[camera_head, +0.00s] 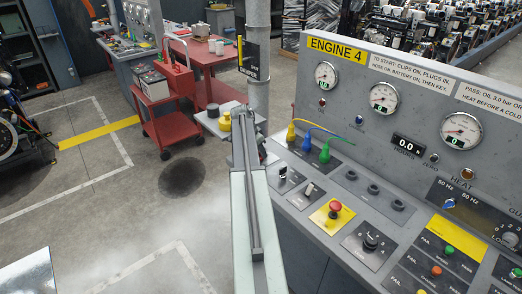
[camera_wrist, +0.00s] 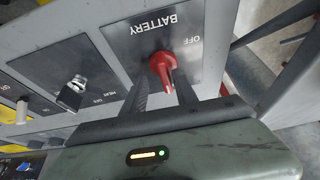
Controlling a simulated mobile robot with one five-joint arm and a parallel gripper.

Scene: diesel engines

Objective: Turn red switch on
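The red switch (camera_wrist: 162,68) is a red rotary knob on a dark plate marked BATTERY, which reads upside down in the wrist view. An OFF label shows beside it; no ON label is visible. My gripper (camera_wrist: 161,84) is open, with one finger on each side of the knob. I cannot tell whether either finger touches it. In the head view my arm reaches over the left end of the Engine 4 panel (camera_head: 382,52), and the battery switch cannot be made out there.
A silver key switch (camera_wrist: 72,93) sits beside the battery plate. A red mushroom button (camera_head: 334,207) on a yellow plate, a black knob (camera_head: 371,240) and blue, yellow and green plugs stand on the console. A red cart (camera_head: 168,118) stands on the floor at left.

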